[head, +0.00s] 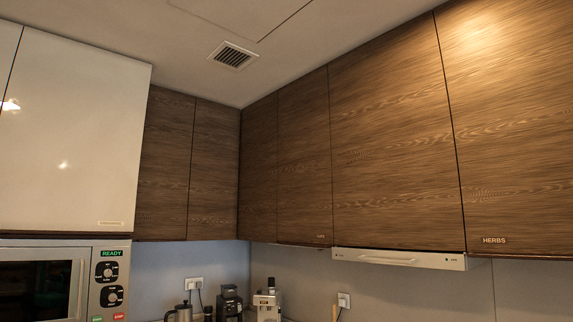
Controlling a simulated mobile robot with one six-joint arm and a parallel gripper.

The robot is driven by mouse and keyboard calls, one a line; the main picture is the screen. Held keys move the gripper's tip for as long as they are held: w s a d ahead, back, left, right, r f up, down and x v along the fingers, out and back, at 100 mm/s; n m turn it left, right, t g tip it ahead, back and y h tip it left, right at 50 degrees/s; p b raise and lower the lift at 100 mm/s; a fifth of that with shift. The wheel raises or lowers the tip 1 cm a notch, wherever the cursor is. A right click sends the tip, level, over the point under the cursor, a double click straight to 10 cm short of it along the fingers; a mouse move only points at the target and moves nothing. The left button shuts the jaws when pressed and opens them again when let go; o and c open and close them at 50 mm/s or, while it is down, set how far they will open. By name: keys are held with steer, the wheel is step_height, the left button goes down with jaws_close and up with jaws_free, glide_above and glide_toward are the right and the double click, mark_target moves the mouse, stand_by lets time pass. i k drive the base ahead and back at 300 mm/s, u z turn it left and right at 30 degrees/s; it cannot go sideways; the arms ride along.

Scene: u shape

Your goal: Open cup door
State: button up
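Brown wood-grain wall cabinets run along the back and right walls, and all their doors look shut. A door left of the range hood (304,150) has a small label (321,237) at its lower right corner. That label may read "CUPS", but it is too small to be sure. The door at the far right (510,130) carries a clear "HERBS" label. No cup shows. My gripper is not in view.
A slim range hood (400,259) sits under the right cabinets. A glossy white cabinet (75,130) stands at left above a microwave (60,283) showing "READY". A kettle (181,312), a grinder (229,300) and a coffee machine (267,300) stand below.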

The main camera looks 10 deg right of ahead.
mark_target(306, 216)
steer(key=u, duration=0.1)
steer(key=k, duration=0.15)
steer(key=z, duration=0.25)
steer(key=i, duration=0.95)
steer(key=u, duration=0.1)
steer(key=k, duration=0.65)
steer(key=u, duration=0.55)
steer(key=i, duration=0.65)
steer(key=u, duration=0.2)
